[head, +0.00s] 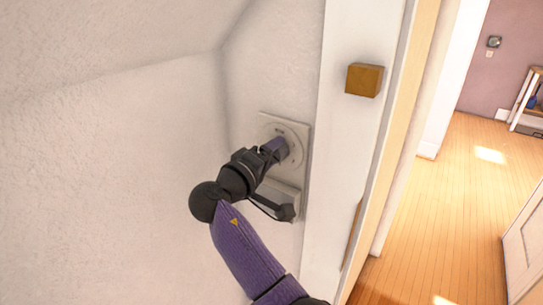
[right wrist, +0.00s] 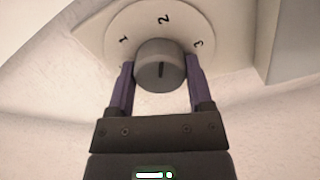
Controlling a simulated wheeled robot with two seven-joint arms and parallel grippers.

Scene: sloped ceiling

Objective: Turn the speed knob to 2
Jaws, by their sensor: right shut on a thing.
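The speed knob (right wrist: 160,53) is a grey round knob on a pale dial (right wrist: 110,27) marked 1, 2 and 3. The 2 is above the knob, the 1 upper left and the 3 upper right. A short dark line on the knob's face stands upright in the right wrist view; I cannot tell which end points. In the head view, the dial sits on a wall plate (head: 302,130). My right gripper (right wrist: 160,82) is shut on the knob, one purple finger on each side. It also shows in the head view (head: 276,149), hiding the knob. My left gripper is out of view.
A pale box-like fixture (head: 290,199) is just below the plate, partly behind my gripper. A white door frame (head: 345,150) with a wooden block (head: 364,80) stands close to the right. Left of the plate is bare wall (head: 110,170).

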